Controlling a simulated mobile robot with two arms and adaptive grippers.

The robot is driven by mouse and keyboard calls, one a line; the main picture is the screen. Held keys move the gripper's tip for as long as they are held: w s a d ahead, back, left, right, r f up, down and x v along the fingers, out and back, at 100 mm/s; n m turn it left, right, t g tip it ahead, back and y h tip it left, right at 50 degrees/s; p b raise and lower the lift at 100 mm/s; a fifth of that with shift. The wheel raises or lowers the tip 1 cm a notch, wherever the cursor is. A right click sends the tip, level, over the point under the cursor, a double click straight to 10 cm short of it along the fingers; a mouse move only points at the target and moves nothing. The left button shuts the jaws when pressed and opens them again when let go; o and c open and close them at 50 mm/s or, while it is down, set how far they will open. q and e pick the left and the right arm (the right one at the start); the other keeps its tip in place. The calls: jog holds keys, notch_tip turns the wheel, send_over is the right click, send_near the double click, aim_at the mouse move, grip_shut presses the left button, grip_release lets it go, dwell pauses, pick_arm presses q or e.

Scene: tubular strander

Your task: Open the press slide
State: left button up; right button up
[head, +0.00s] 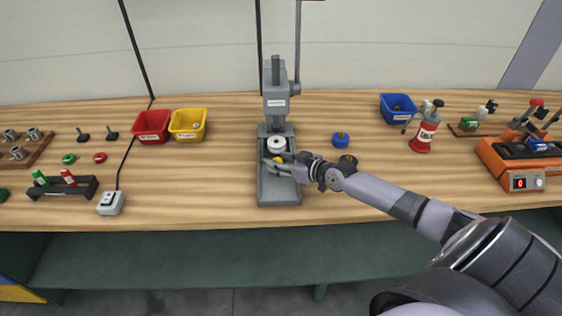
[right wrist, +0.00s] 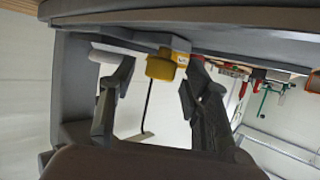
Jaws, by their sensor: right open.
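The grey press (head: 275,100) stands upright near the middle of the bench. A white round piece (head: 276,142) sits on the lower part of the press, under its ram. My left gripper is not in view.
Red (head: 151,126) and yellow bins (head: 188,124) stand left of the press. A blue cylinder (head: 340,139), a blue bin (head: 397,107), a red grease can (head: 425,133) and an orange device (head: 522,163) are to the right.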

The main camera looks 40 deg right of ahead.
jog(key=shift+c, duration=0.4)
grip_shut()
dwell(0.4)
